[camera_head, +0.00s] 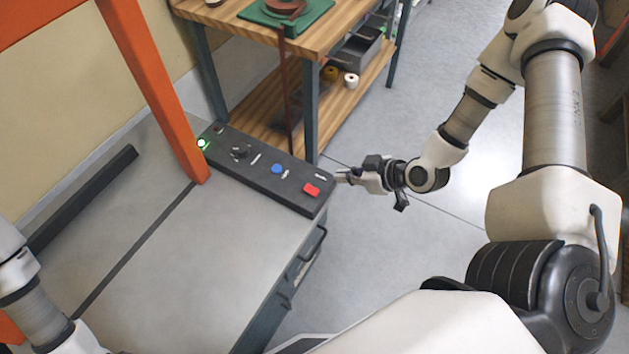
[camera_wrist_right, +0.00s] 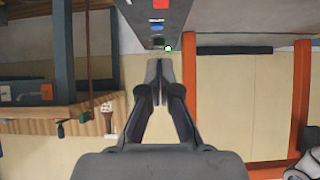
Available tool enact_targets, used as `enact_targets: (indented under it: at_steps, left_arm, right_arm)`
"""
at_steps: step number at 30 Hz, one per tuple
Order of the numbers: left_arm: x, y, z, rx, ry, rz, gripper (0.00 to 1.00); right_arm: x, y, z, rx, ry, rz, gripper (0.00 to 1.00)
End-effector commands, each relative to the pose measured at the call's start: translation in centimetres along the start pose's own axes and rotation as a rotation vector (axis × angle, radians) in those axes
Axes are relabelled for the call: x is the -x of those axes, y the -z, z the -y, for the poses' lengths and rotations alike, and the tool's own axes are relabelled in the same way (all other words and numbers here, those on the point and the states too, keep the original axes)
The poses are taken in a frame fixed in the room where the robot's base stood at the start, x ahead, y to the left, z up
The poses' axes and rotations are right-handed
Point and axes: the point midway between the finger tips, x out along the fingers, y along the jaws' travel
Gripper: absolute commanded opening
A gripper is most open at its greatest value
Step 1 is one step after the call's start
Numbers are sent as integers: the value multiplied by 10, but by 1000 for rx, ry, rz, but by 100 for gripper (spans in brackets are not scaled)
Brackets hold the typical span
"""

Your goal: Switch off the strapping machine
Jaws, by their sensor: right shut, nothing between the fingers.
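The strapping machine (camera_head: 150,270) has a grey top, an orange arch (camera_head: 145,80) and a dark control panel (camera_head: 232,165). The panel carries a glowing green lamp (camera_head: 203,143), a black knob (camera_head: 240,151), a blue button (camera_head: 277,168) and a red button (camera_head: 311,189) near its right end. My right gripper (camera_head: 341,176) is shut and empty, just right of the panel's end, near the red button; contact cannot be told. In the right wrist view the shut fingertips (camera_wrist_right: 158,68) show below the panel (camera_wrist_right: 150,14), with the green lamp (camera_wrist_right: 168,48) lit. My left arm shows at lower left, its gripper out of frame.
A wooden workbench (camera_head: 330,25) stands behind the panel, with a green mat (camera_head: 265,17) on top and a grey bin (camera_head: 358,52) and rolls on its lower shelf. Grey floor (camera_head: 425,110) is open right of the bench.

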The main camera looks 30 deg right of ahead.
Motion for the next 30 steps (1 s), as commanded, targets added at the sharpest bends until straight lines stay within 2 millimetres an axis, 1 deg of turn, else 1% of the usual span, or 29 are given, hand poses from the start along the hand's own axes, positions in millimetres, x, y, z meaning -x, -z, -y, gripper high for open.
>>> enact_targets:
  at_steps: [5,8,12,19,21,24,30]
  left_arm:
    - [-4,0,0,0,0,-1,43]
    - [-10,0,0,0,0,-1,43]
    - [-16,0,0,0,0,0,43]
    - [-16,0,0,0,0,-1,43]
    - [-15,0,0,0,0,-1,43]
    - [-14,0,0,0,0,-1,43]
    - [-14,0,0,0,0,-1,43]
  right_arm:
    - [-9,-2,0,3,1,3,0]
    - [-24,-3,1,8,3,4,0]
    - [-54,-3,2,8,4,4,0]
    - [-103,-1,2,7,4,2,0]
    - [-111,-12,1,1,2,4,0]
    - [-121,-21,1,1,2,3,0]
    - [-129,-29,1,0,1,2,0]
